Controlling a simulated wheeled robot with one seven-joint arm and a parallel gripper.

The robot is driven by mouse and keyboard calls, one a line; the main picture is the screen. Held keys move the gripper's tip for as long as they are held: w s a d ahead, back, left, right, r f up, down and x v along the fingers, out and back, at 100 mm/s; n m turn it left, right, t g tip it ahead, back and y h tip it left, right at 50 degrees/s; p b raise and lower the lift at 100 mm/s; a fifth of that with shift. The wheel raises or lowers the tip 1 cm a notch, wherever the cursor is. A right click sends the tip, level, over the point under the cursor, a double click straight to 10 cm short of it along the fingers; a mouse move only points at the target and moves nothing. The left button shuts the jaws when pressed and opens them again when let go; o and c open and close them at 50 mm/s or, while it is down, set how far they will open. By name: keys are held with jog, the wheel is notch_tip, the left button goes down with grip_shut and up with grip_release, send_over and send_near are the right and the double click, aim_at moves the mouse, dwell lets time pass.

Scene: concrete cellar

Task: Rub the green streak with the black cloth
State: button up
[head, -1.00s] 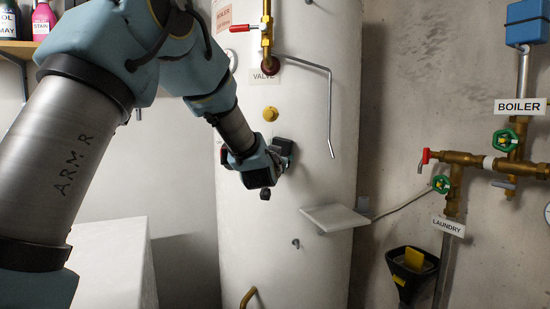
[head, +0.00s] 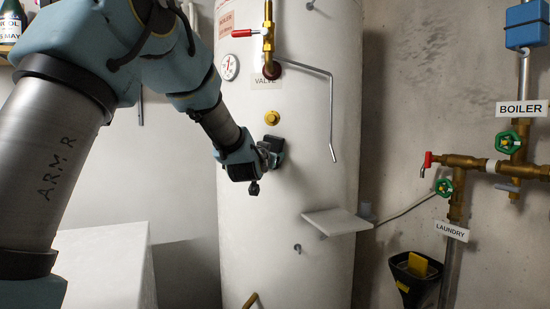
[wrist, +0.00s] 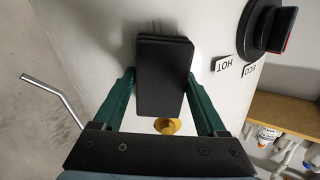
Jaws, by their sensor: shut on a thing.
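My gripper (wrist: 162,82) is shut on the black cloth (wrist: 163,62), a dark flat pad between its green fingers in the wrist view. In the head view, my gripper (head: 268,154) is at the front of the white tank (head: 310,180), below the yellow cap (head: 272,118). The black cloth (head: 274,145) is close to the tank wall there; I cannot tell whether it touches. I see no green streak in either view; the cloth and my arm hide part of the tank.
A black knob (wrist: 266,28) beside HOT and ECO labels sticks out of the tank. A red-handled valve (head: 267,33), a bent grey pipe (head: 331,110) and a small white shelf (head: 336,221) are near my gripper. Brass pipes (head: 470,162) with green handwheels run along the right wall.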

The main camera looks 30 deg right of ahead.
aim_at(283, 147)
jog(key=shift+w+a+b, duration=0.8)
jog(key=shift+w+a, duration=0.5)
jog(key=shift+a, duration=0.05)
jog(key=shift+d+r+p, duration=0.1)
jog(key=shift+r+p, duration=0.3)
jog(key=shift+r, duration=0.65)
jog(key=shift+s+d+f+b, duration=0.1)
jog(key=shift+s+d+b, duration=0.2)
jog(key=shift+s+d, duration=2.25)
jog(key=shift+a, duration=0.1)
jog(key=shift+b+v, duration=0.65)
jog(key=shift+v, duration=0.4)
jog(key=shift+b+v, duration=0.6)
jog(key=shift+v, duration=1.35)
jog(key=shift+b+v, duration=0.5)
jog(key=shift+v, duration=0.95)
